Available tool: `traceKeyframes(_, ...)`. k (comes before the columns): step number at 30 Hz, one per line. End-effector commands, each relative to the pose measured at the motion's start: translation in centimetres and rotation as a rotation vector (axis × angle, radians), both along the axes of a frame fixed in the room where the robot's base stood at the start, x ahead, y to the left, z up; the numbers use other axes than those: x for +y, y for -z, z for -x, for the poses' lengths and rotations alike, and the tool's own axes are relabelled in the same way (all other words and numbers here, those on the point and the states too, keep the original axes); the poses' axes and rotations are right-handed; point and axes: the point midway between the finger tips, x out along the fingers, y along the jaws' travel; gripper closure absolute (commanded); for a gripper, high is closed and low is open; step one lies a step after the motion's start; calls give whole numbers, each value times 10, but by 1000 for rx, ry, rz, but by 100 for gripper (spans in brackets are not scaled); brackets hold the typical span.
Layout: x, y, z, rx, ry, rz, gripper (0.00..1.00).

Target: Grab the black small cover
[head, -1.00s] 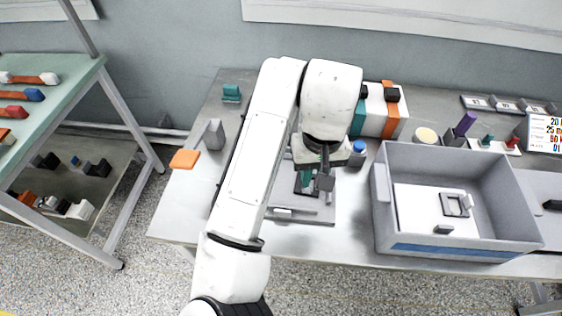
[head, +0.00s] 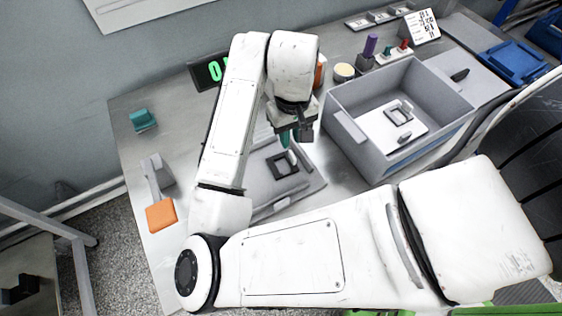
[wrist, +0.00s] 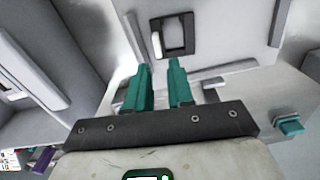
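A black square frame with an opening (head: 284,164) lies on the grey fixture plate. It also shows in the wrist view (wrist: 190,35), ahead of my fingertips. In the grey bin (head: 348,128) a similar dark frame (head: 399,114) and a small black piece (head: 404,138) lie on a white sheet. I cannot tell for sure which of these is the black small cover. My gripper (head: 292,138) hangs over the back of the fixture plate. In the wrist view its two teal fingers (wrist: 160,68) stand apart with nothing between them, clear of the frame.
The bin's wall stands close on the right of my gripper. An orange-ended grey part (head: 161,215) and a teal block (head: 142,119) are on the table's left. A green-digit display (head: 208,72) is behind my arm. The left table top is mostly clear.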

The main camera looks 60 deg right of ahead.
Motion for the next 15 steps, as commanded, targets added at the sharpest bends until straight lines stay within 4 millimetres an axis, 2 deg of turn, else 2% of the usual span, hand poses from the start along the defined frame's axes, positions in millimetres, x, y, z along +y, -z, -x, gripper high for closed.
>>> traceKeyframes(8,1,21,1,1,-1,-1,78)
traceKeyframes(15,2,54,5,2,0,0,78)
